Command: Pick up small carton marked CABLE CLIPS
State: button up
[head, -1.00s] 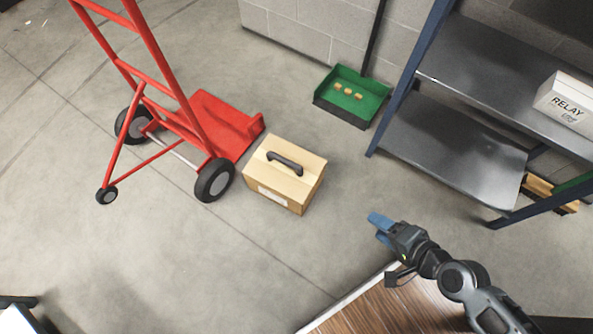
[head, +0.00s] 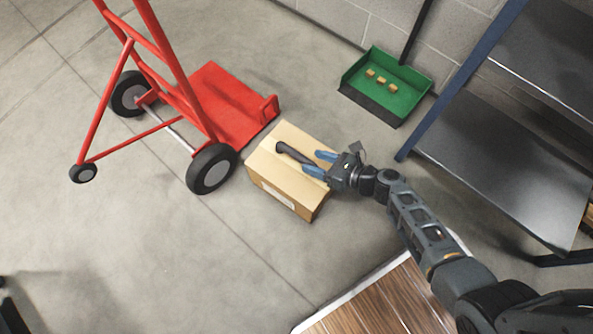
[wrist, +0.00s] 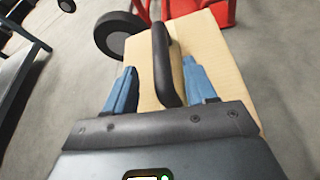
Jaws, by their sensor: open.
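A tan cardboard carton (head: 278,185) with a black handle (head: 294,155) on top stands on the floor. Its front has a white label, too small to read. My gripper (head: 319,164) is at the carton's right side of the handle, low over its top, with blue fingers spread. In the wrist view the carton (wrist: 215,50) fills the middle, and the handle (wrist: 160,62) lies between the two open fingers, with a gap on each side. I cannot tell whether the fingers touch the carton top.
A red hand truck (head: 215,105) stands close at the carton's left, one black wheel (head: 212,170) near it. A green dustpan (head: 385,85) holding small tan pieces lies behind by the wall. A metal shelf (head: 500,160) is at right. A wood-patterned surface (head: 375,305) is at the bottom.

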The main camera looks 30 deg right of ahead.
aim_at(305, 157)
jog(key=b+x, duration=0.2)
jog(key=x, duration=0.3)
jog(key=shift+w+f+b, duration=0.2)
jog(key=shift+b, duration=0.15)
grip_shut()
dwell(1.0)
jog(key=shift+r, duration=0.15)
